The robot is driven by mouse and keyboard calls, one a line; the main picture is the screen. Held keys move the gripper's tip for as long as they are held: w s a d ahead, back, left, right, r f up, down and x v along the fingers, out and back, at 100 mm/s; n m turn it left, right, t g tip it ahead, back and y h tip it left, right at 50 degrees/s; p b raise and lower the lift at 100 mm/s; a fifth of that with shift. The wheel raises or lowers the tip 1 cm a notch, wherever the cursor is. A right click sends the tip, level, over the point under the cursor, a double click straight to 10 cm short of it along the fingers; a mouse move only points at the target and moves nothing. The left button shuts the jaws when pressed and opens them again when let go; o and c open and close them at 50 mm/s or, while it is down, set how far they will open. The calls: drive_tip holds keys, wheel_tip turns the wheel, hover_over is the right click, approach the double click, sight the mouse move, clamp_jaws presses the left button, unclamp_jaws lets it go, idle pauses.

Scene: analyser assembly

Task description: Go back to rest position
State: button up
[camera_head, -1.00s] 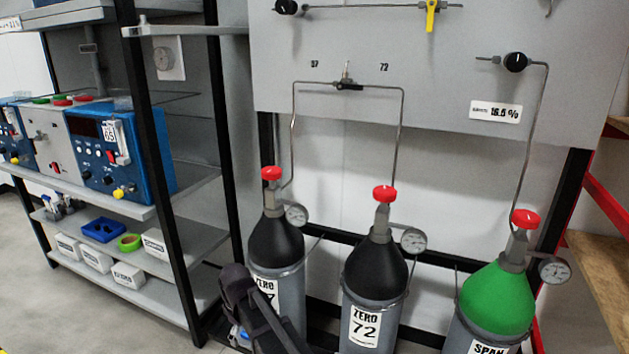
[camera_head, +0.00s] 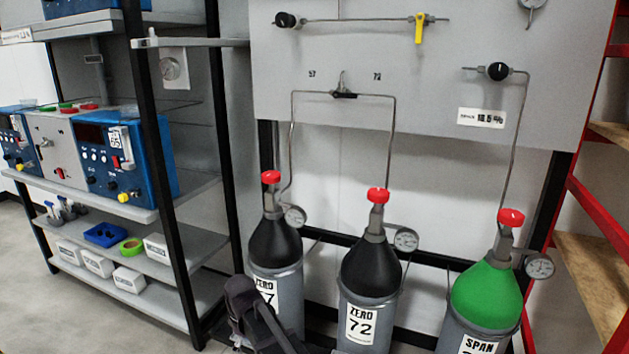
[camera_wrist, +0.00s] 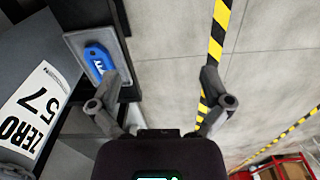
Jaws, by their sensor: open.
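My gripper shows in the wrist view (camera_wrist: 160,105) with its two fingers spread wide apart and nothing between them. Bare floor lies beyond the fingers. In the head view, my dark arm (camera_head: 255,315) is low in the picture, in front of the left gas cylinder marked ZERO (camera_head: 275,250). The fingertips cannot be made out there. In the wrist view, the label reading ZERO 57 (camera_wrist: 30,110) lies left of the gripper. A blue object (camera_wrist: 98,60) on a grey plate is just beyond the left finger.
A black-topped ZERO 72 cylinder (camera_head: 370,265) and a green-topped SPAN cylinder (camera_head: 487,292) stand to the right, under a grey valve panel (camera_head: 420,90). A shelf with blue analysers (camera_head: 125,158) is at left. Yellow-black floor tape (camera_wrist: 219,30) crosses open floor.

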drive_tip(key=s+d+m, duration=0.3)
drive_tip(key=d+m, duration=0.3)
drive_tip(key=d, duration=1.1)
drive_tip(key=s+d+m, duration=0.4)
drive_tip(key=d+m, duration=0.3)
drive_tip(key=d, duration=1.1)
wheel_tip(320, 180, up, 31)
drive_tip(key=p, duration=3.1)
drive_tip(key=shift+w+r, duration=0.2)
drive_tip(key=shift+w, duration=0.1)
drive_tip(key=shift+a, duration=0.1)
